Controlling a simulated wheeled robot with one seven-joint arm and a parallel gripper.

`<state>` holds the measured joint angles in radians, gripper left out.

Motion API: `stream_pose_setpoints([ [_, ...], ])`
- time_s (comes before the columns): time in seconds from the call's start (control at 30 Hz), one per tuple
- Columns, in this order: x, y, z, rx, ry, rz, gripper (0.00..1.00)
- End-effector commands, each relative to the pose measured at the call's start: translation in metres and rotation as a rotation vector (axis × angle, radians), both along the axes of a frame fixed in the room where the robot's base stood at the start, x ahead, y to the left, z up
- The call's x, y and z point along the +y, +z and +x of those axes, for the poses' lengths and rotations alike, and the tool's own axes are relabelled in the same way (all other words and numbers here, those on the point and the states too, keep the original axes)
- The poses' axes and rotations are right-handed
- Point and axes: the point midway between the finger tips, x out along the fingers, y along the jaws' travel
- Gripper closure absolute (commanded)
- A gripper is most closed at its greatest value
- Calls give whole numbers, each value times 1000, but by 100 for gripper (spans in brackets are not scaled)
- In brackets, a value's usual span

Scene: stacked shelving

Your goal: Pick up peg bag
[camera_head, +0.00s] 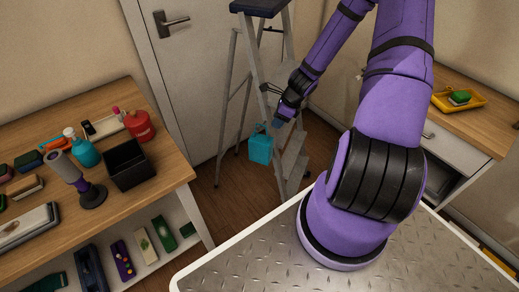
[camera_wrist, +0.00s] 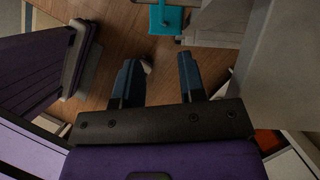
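A teal bag, which I take as the peg bag (camera_head: 261,149), hangs at the stepladder in the head view, beside and below my gripper. What it hangs from is not clear. In the wrist view the teal bag (camera_wrist: 166,19) shows at the top edge, partly cut off, beyond the fingertips. My gripper (camera_head: 277,121) is in front of the ladder. In the wrist view my gripper (camera_wrist: 158,68) has its two fingers apart with nothing between them; floor shows through the gap.
The grey stepladder (camera_head: 291,161) stands close around the bag and gripper. A wooden table (camera_head: 155,170) at left holds a black box (camera_head: 127,166), a red can (camera_head: 139,126) and several other items. A counter (camera_head: 487,122) at right carries a yellow tray (camera_head: 478,101).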

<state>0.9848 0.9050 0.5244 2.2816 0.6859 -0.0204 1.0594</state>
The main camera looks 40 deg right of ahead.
Motion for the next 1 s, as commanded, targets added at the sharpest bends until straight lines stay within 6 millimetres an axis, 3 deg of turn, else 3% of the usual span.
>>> stream_pose_setpoints([
  [0.3,11,-36,10,1,2,2,63],
  [0.57,14,-47,14,0,2,0,63],
  [1.0,21,-90,27,0,3,0,63],
])
